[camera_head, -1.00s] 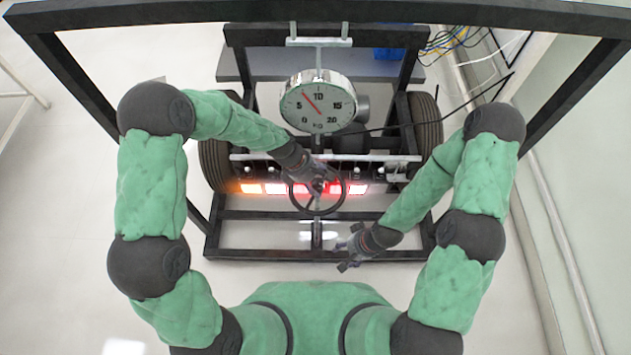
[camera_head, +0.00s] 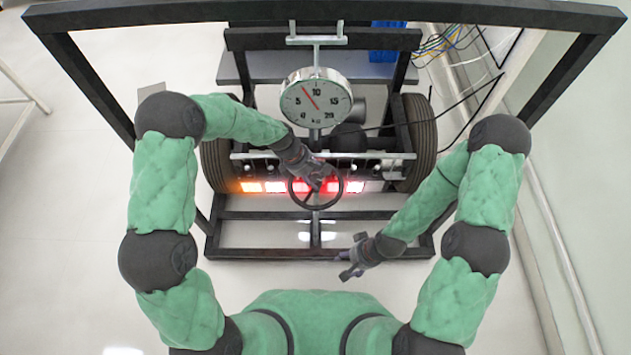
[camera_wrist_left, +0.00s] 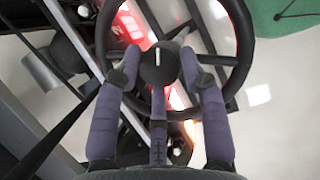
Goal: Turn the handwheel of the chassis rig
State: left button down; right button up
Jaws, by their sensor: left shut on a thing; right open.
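The dark handwheel (camera_head: 315,209) is mounted at the front of the chassis rig (camera_head: 270,215), below the round dial, in the head view. My left gripper (camera_head: 319,178) is at the wheel's middle. In the left wrist view, the handwheel's rim (camera_wrist_left: 243,40) rings the fingers of my left gripper (camera_wrist_left: 160,76). They are shut on its dark round hub (camera_wrist_left: 158,62), which has a white mark, with fingers on both sides. In the head view my gripper and wrist hide part of the wheel. My right gripper (camera_head: 348,264) is open and empty, low and right of the wheel.
A round dial (camera_head: 316,98) marked kg hangs above the wheel, its red needle between 5 and 10. Lit orange and red lamps (camera_head: 277,187) line the rig behind the wheel. Tyres (camera_head: 421,140) stand at both sides. A dark frame (camera_head: 330,12) surrounds the rig. Floor in front is clear.

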pick_arm(q)
jog(key=shift+s+d+f, duration=0.1)
jog(key=shift+s+d, duration=0.1)
jog(key=shift+s, duration=0.05)
jog(key=c, duration=1)
grip_release()
jog(key=shift+o, duration=1.1)
jog(key=shift+d, duration=0.15)
jog(key=shift+w+a, duration=0.1)
jog(key=shift+a, duration=0.1)
jog(key=shift+a+r, duration=0.15)
jog(key=shift+r, duration=0.3)
jog(key=v, duration=1.1)
